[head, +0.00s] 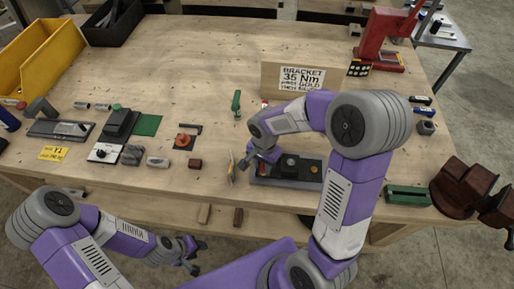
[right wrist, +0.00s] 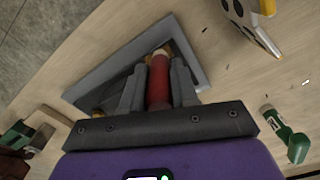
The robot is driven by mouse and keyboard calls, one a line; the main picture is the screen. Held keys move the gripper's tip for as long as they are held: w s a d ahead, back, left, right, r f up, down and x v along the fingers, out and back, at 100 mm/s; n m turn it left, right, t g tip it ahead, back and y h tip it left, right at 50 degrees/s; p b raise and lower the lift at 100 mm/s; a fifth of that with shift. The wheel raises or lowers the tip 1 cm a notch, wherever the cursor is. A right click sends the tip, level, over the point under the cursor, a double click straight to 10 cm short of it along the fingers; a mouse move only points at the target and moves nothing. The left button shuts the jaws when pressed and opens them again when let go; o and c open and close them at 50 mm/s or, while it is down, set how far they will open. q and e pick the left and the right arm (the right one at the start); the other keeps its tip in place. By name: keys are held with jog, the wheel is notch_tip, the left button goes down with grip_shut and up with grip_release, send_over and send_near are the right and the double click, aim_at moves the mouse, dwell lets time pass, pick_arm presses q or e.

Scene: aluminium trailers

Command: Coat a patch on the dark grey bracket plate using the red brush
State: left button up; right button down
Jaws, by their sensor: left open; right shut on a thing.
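The dark grey bracket plate (head: 311,167) lies near the table's front edge, right of centre, with a dark knob and a small yellow part on it. My right gripper (head: 262,156) is just above the plate's left end. In the right wrist view, my right gripper (right wrist: 158,88) is shut on the red handle of the brush (right wrist: 158,82). The grey plate (right wrist: 110,70) shows beyond the fingers; the brush tip is hard to make out, so I cannot tell if it touches. My left gripper (head: 192,257) is open and empty, in front of the table, below its edge.
A sign (head: 302,79) stands behind the plate. A yellow-handled tool (head: 231,168) lies just left of it, a green-handled tool (head: 237,101) farther back. A green block (head: 408,195) and brown vise (head: 466,185) are at right. Several parts crowd the left; the table's back middle is clear.

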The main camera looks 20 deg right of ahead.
jog(key=shift+w+a, duration=0.4)
jog(key=shift+a, duration=0.35)
notch_tip(320, 180, up, 3)
jog(key=shift+w+f+p, duration=0.1)
jog(key=shift+f+p, duration=0.05)
jog(key=shift+p, duration=0.5)
notch_tip(320, 180, up, 6)
jog(key=p, duration=0.4)
jog(key=shift+f, duration=0.25)
